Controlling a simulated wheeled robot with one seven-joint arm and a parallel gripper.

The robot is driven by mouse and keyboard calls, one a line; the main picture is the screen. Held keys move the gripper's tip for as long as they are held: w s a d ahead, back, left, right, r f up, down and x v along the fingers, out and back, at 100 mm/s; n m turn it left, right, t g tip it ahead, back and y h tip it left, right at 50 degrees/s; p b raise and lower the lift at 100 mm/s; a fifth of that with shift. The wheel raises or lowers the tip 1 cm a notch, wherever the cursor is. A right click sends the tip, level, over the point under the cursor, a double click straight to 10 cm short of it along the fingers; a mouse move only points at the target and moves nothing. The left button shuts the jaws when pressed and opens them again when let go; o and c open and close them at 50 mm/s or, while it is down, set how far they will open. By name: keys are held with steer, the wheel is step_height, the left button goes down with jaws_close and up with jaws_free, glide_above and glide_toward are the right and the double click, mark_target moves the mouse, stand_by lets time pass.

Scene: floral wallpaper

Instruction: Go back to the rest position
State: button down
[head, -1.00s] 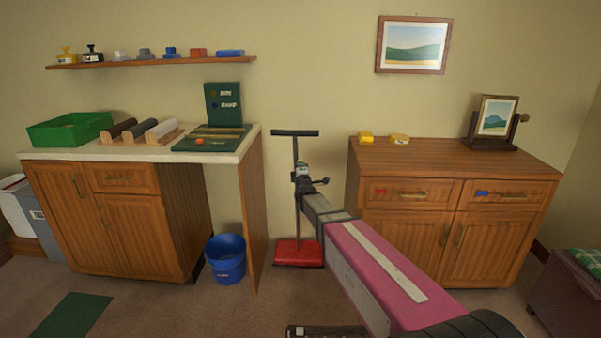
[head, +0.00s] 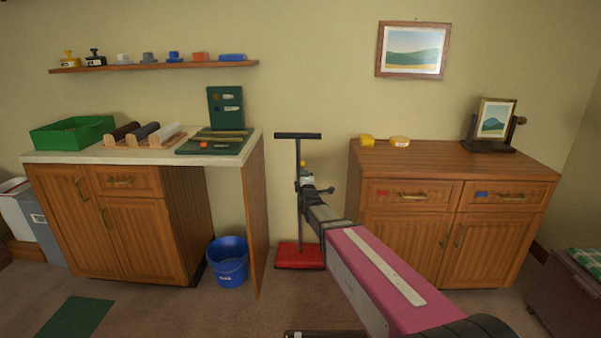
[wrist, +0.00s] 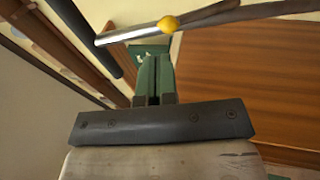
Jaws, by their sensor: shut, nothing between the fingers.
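My arm reaches in from the lower right of the head view, with a pink link and a grey forearm. My gripper (head: 306,178) is at its far end, in front of the T-topped stand, and looks small there. In the wrist view my gripper (wrist: 153,80) shows two green fingers close together, shut with nothing between them. A grey rod with a yellow knob (wrist: 168,24) crosses beyond the fingertips in that view. I cannot tell whether the fingers touch anything.
The stand has a red base (head: 300,255) on the floor between the left counter (head: 110,156) and the right wooden cabinet (head: 450,158). A blue bucket (head: 228,264) stands by the counter. A green crate (head: 72,134) sits on the counter. A dark chest (head: 565,300) is at the lower right.

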steer(key=r+v, duration=0.1)
steer(key=v, duration=0.7)
steer(key=s+d+f+m+g+h, duration=0.1)
steer(key=s+d+f+m+g, duration=0.3)
steer(key=f, duration=0.3)
steer(key=s+d+f+m+g, duration=0.3)
steer(key=d+f+m+g, duration=0.15)
steer(key=f+g, duration=0.2)
steer(key=s+d+f+m+g, duration=0.2)
steer(key=s+d+m+g, duration=0.1)
steer(key=s, duration=0.2)
steer(key=s+d+f+m+g+h, duration=0.1)
steer(key=s+d+f+m+g, duration=0.1)
steer(key=s+m+g, duration=0.2)
steer(key=s+d+f+m+g, duration=0.2)
steer(key=s+d+m+g, duration=0.1)
steer(key=s, duration=0.5)
steer(key=shift+d+f+m+h, duration=0.3)
steer(key=shift+d+f+m, duration=0.05)
steer(key=shift+m, duration=0.4)
steer(key=shift+s, duration=0.1)
